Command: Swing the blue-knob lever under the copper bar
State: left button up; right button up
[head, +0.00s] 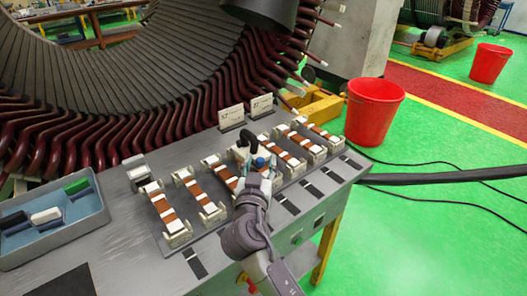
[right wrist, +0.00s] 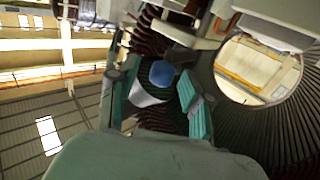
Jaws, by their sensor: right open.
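My right gripper (head: 257,166) reaches over the grey bench to a fixture in the row of copper bars. A blue knob (head: 260,161) shows at its fingertips. In the right wrist view, the blue knob (right wrist: 162,73) with a pale part below it sits between the two green-padded fingers (right wrist: 158,98). The fingers are apart, and I cannot tell whether either touches the knob. A copper bar (head: 225,176) lies just left of the gripper, and another (head: 284,156) just right. The lever's arm is mostly hidden by the gripper. My left gripper is not in view.
More copper bars in white holders (head: 164,207) stand along the bench (head: 115,235). Two label cards (head: 231,117) stand behind them. A blue-grey tray (head: 60,238) with several blocks is at the left. The large stator (head: 110,70) rises behind. A red bucket (head: 372,112) stands beyond the bench.

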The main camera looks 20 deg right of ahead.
jog(key=shift+a+r, duration=0.1)
jog(key=shift+r, duration=0.05)
grip_shut()
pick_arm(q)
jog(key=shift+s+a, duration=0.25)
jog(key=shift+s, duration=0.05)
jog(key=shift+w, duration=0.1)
